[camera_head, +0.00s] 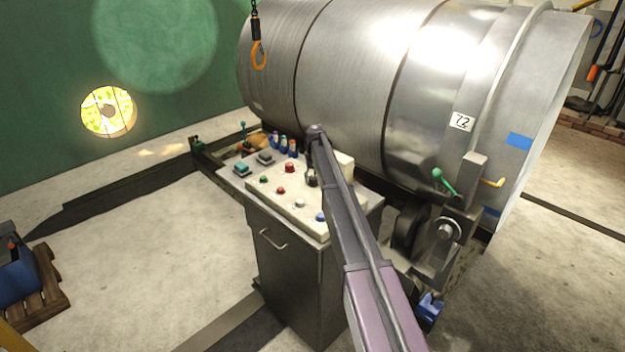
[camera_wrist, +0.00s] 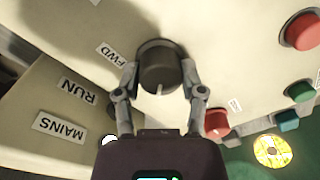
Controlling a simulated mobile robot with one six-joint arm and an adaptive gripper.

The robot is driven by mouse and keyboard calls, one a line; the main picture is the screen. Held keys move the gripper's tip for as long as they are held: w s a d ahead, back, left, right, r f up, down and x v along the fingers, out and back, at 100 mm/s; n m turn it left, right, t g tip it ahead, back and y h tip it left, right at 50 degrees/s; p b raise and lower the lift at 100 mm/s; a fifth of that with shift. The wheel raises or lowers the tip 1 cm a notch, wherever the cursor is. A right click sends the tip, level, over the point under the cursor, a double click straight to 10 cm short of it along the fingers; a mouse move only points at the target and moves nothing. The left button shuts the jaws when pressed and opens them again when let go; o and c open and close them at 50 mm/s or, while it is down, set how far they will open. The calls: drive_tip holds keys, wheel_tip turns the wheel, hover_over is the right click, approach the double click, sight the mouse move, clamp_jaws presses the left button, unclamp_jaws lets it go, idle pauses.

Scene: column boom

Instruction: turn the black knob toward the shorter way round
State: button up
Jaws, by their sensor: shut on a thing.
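The black knob (camera_wrist: 158,68) sits on the cream control panel (camera_wrist: 90,25) in the wrist view, with a pale pointer mark on its near face. A FWD label (camera_wrist: 115,55) is at its left, and a smaller label at its lower right is too small to read. My gripper (camera_wrist: 160,85) has one finger on each side of the knob and is shut on it. In the head view my arm reaches down to the console panel (camera_head: 270,198), and my gripper (camera_head: 313,178) is small and mostly hidden by the arm there.
Red (camera_wrist: 303,30) and green (camera_wrist: 300,91) buttons are right of the knob, and another red button (camera_wrist: 216,122) is close to the right finger. RUN (camera_wrist: 78,90) and MAINS (camera_wrist: 60,128) labels are at the left. A large metal drum (camera_head: 345,75) stands behind the console.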

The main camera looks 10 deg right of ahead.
drive_tip(key=shift+s, duration=0.1)
idle(0.4)
drive_tip(key=o, duration=1.2)
drive_tip(key=shift+c, duration=0.2)
